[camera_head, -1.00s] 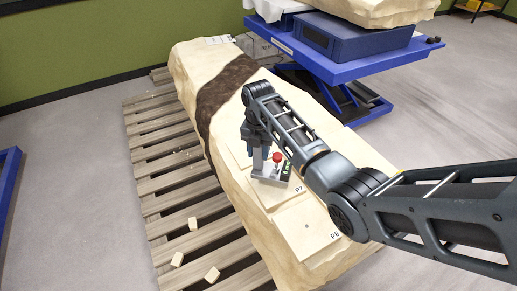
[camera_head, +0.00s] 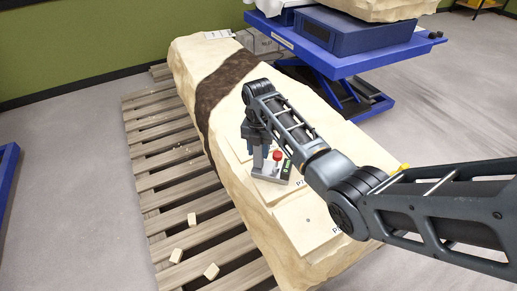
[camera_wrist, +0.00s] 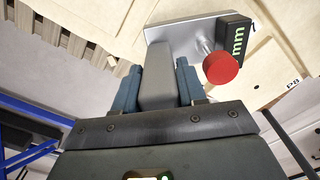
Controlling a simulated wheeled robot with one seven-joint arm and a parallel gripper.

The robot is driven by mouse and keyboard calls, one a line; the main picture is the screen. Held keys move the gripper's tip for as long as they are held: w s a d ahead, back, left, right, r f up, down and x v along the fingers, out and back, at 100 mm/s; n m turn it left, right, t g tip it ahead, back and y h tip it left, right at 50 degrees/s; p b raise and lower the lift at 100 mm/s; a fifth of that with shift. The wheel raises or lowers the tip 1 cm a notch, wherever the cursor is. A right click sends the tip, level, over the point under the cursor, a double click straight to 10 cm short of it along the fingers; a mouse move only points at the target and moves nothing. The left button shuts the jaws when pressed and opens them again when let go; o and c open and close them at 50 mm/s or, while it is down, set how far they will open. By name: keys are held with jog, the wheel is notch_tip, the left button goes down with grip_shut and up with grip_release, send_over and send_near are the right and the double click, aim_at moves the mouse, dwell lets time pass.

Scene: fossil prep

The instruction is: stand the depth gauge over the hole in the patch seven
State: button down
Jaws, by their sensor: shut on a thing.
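The depth gauge (camera_head: 268,170) has a grey metal base, an upright post, a red round knob and a dark display marked "mm". It is over patch seven, the pale square labelled P7 (camera_head: 274,189), on the big stone block. My gripper (camera_head: 257,152) is shut on the gauge's grey post, which shows between the blue finger pads in the wrist view (camera_wrist: 158,78). The gauge looks upright, and its base is on or just above the patch; I cannot tell which. The hole in patch seven is hidden by the gauge.
Patch P8 (camera_head: 305,222), with a small hole, lies just nearer on the stone block (camera_head: 255,225). The block rests on a wooden pallet (camera_head: 172,205) with several small pale chunks. A blue lift table (camera_head: 355,66) stands behind at the right.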

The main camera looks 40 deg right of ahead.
jog(key=shift+f, duration=0.4)
jog(key=c, duration=1)
grip_release()
jog(key=o, duration=0.4)
jog(key=shift+o, duration=0.2)
jog(key=shift+f, duration=0.1)
jog(key=shift+r+b, duration=0.3)
jog(key=shift+r, duration=3.7)
